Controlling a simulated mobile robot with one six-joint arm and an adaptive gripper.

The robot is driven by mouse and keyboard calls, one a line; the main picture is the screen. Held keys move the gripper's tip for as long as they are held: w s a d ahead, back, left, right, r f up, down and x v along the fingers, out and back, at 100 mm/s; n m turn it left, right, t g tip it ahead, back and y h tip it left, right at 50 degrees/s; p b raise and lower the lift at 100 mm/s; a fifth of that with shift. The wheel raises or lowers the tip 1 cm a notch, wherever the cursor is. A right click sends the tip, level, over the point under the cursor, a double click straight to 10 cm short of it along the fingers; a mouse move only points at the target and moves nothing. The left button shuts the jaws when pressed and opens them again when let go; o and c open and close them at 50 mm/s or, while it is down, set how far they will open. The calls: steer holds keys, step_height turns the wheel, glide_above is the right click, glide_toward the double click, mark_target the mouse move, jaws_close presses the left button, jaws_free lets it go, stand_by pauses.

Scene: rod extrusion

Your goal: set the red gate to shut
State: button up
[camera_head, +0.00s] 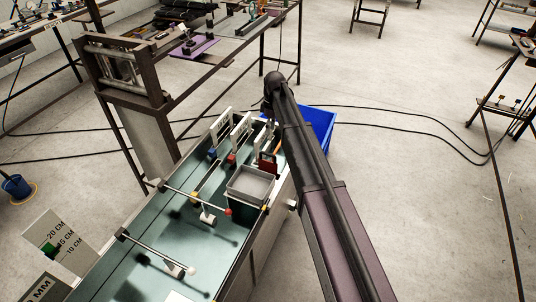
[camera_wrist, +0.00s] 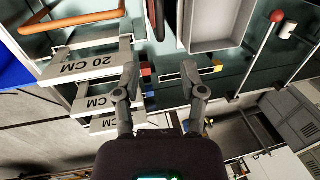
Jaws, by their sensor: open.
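Several white gate plates stand in a row across the green bench; one (camera_head: 240,130) shows in the head view. In the wrist view, the plate marked 20 CM (camera_wrist: 88,64) is nearest, with another marked plate (camera_wrist: 100,102) behind it. A small red block (camera_head: 231,158) sits by the plates, between a blue block (camera_head: 212,153) and others. I cannot tell whether the red gate is open or shut. My gripper (camera_wrist: 160,74) is open, its fingers spread over the coloured blocks with nothing held.
A grey bin (camera_head: 250,184) stands beside the gates, near an orange-red bar (camera_wrist: 75,20). A rod with a red ball end (camera_wrist: 277,16) is at upper right in the wrist view. A blue crate (camera_head: 321,122) lies beyond my arm. The bench front holds rods on stands.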

steer(key=shift+s+a+f+b, duration=0.1)
steer(key=shift+s+f+b, duration=0.25)
steer(key=shift+f+b, duration=1.4)
steer(key=shift+s+a+f+b, duration=0.15)
steer(key=shift+s+f+b, duration=0.15)
steer(key=shift+f+b, duration=1.45)
steer(key=shift+s+a+f+b, duration=0.1)
steer(key=shift+s+f+b, duration=0.25)
steer(key=shift+f+b, duration=1.4)
steer(key=shift+f, duration=0.15)
